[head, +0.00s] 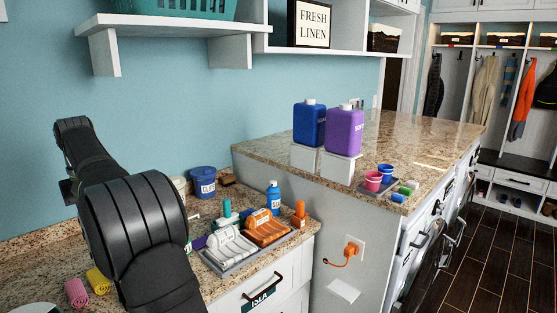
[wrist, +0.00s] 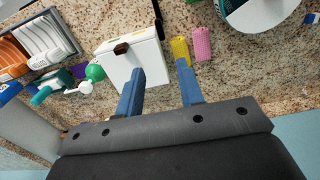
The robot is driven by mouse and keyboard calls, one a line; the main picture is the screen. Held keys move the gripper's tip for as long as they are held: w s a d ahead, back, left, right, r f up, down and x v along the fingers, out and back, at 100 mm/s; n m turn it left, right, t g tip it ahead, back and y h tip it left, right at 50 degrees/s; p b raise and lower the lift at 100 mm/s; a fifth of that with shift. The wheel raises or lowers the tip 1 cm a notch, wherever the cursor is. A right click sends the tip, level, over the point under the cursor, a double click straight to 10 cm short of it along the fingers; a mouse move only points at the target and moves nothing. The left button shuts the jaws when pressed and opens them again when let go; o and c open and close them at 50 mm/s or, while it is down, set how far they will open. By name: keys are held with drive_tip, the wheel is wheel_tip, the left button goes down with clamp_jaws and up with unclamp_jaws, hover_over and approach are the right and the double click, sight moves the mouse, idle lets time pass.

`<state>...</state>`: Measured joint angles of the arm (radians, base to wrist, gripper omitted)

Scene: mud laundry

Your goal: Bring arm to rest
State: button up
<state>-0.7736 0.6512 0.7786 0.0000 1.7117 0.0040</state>
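My gripper (wrist: 160,82) shows in the wrist view with its two blue fingers apart and nothing between them. Beyond the fingertips lies the granite counter (wrist: 125,18). A white box (wrist: 128,62) with a dark brown handle is just beyond the left finger. A yellow roll (wrist: 181,50) and a pink roll (wrist: 202,43) lie beyond the right finger. In the head view my arm reaches over the left of the lower counter, and I cannot make out the fingers there.
A grey tray (head: 207,261) of folded white and orange towels lies on the lower counter. Blue (head: 309,128) and purple (head: 344,134) jugs stand on white blocks on the higher counter. A white shelf (head: 190,24) hangs above.

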wheel_tip(320, 180, down, 17)
drive_tip(key=shift+r, duration=0.15)
drive_tip(key=shift+r+n, duration=0.15)
drive_tip(key=shift+n, duration=0.35)
drive_tip(key=n, duration=0.9)
